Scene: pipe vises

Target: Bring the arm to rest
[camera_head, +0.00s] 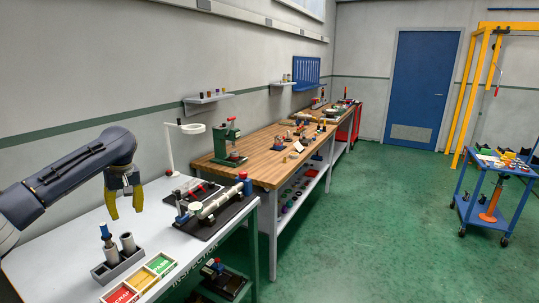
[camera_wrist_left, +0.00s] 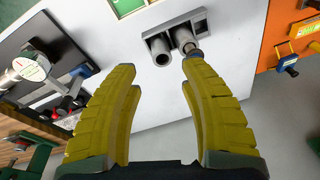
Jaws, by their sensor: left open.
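My left arm (camera_head: 80,172) reaches in from the left over the white inspection table (camera_head: 150,229). My left gripper (camera_head: 126,214) hangs above the table with its yellow fingers apart and nothing between them. In the left wrist view the open gripper (camera_wrist_left: 158,66) points toward a grey holder (camera_wrist_left: 176,31) with round tubes in it, apart from the fingers. In the head view this holder (camera_head: 118,263) stands on the table in front of the gripper, with a blue-topped tool (camera_head: 105,233) upright in it. My right gripper is not in view.
A pale pipe (camera_head: 215,204) lies in a vise on a black base right of the gripper. Red, yellow and green trays (camera_head: 143,281) sit at the front edge. A wooden workbench (camera_head: 262,168) extends beyond; the green floor (camera_head: 370,220) is clear.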

